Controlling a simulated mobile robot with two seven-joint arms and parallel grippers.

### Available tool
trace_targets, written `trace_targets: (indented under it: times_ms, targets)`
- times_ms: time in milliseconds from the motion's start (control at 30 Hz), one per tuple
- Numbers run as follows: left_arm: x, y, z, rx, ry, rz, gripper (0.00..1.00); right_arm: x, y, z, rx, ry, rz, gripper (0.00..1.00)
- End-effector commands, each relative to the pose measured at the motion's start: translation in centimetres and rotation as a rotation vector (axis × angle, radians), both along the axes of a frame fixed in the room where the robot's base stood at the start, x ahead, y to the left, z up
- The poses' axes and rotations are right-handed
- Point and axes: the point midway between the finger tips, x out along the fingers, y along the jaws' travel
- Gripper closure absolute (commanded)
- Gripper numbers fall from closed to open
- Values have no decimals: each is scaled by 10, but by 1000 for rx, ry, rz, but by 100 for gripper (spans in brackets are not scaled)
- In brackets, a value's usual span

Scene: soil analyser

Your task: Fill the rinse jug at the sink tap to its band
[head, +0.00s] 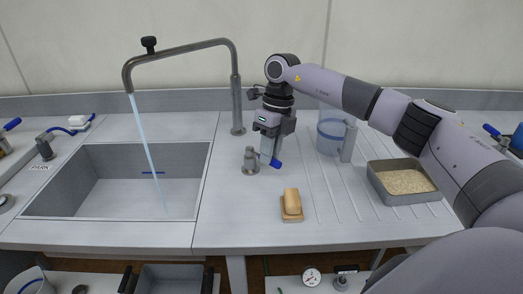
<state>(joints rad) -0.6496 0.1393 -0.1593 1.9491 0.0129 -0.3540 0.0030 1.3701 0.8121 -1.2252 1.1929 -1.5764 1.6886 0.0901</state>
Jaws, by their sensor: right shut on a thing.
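The rinse jug (331,132), clear with a blue band near its top, stands upright on the ribbed drainer, its handle toward the front right. The tall grey sink tap (237,100) arches over the sink (60,208), and a stream of water (146,140) falls from its spout into the basin. A small grey valve (250,162) with a blue-tipped lever (275,163) stands on the counter right of the sink. My right gripper (269,150) points down and is shut on the lever, apart from the jug. My left gripper is not in view.
A grey tray of pale grains (402,182) lies right of the jug. A wooden brush or block (291,204) lies near the counter's front. Another blue-handled valve (45,147) and a white soap-like block (78,120) are at the left. The front counter is largely clear.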

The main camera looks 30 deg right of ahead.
Motion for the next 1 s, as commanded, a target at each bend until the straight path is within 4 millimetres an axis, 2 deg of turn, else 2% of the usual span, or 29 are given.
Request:
trace_targets:
  times_ms: [333,367,400,433,767,1000]
  targets:
    - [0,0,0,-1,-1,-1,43,1,0,1,1,-5,0,100]
    - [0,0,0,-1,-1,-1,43,1,0,1,1,-5,0,74]
    - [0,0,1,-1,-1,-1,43,1,0,1,1,-4,0,61]
    - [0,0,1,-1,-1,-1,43,1,0,1,1,-4,0,55]
    - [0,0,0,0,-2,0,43,1,-1,3,1,-3,0,55]
    - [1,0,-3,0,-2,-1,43,3,-7,37,2,-7,0,55]
